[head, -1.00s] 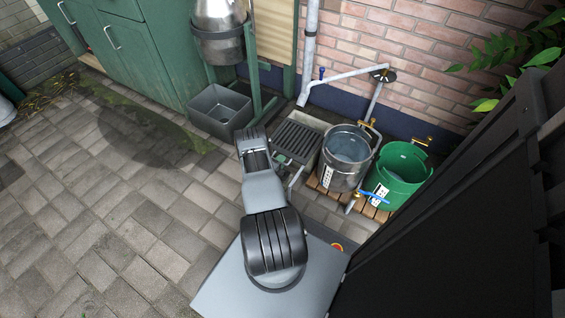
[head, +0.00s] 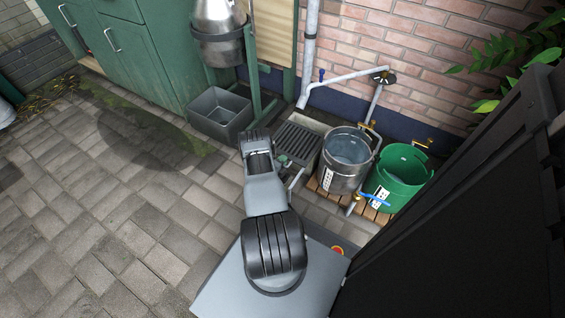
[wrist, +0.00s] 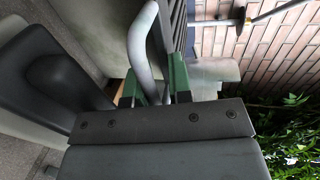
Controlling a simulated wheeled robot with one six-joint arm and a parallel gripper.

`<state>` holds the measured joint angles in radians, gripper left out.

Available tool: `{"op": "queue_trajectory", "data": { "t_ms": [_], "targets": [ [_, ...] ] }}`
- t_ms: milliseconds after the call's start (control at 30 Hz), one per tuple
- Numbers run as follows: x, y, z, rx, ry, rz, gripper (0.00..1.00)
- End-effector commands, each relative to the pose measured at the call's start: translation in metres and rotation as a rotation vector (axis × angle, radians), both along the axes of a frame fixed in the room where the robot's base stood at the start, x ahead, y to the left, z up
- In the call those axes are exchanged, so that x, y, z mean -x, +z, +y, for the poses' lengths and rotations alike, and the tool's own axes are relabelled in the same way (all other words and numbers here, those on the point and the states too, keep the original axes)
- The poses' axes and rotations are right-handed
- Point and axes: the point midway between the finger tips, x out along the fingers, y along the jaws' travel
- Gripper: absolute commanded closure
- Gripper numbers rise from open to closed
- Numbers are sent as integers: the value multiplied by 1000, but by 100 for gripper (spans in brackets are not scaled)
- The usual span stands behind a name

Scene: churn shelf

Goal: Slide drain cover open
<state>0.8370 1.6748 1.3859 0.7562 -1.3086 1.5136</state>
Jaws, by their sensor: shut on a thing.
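The drain cover (head: 298,141) is a dark slatted grate over a pale drain basin (head: 313,124) by the brick wall, left of the steel bucket. Its slats also show at the top of the wrist view (wrist: 177,25). A bent grey handle bar (wrist: 139,42) rises beside the slats. My gripper (wrist: 155,88) has green fingers and is shut on this handle, with one finger on each side. In the head view my gripper (head: 284,161) is at the near edge of the grate, partly hidden by my arm. The inside of the drain is mostly hidden.
A steel bucket (head: 345,171) and a green bucket (head: 398,180) stand on a wooden pallet to the right, close to the drain. A grey bin (head: 217,122) and a green stand are to the left. A downpipe (head: 309,50) is behind. Paving at left is clear.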

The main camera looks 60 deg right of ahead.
Motion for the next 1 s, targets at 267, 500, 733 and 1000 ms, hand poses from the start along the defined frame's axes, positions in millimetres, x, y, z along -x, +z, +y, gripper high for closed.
{"op": "queue_trajectory", "data": {
  "t_ms": [267, 500, 733, 1000],
  "targets": [
    [1, -7, 6, -20, 7, 7, 100],
    [0, -5, 57, -27, 13, 11, 100],
    [0, -7, 112, -23, 13, 10, 100],
    [2, -9, 129, -20, 10, 9, 100]
  ]
}}
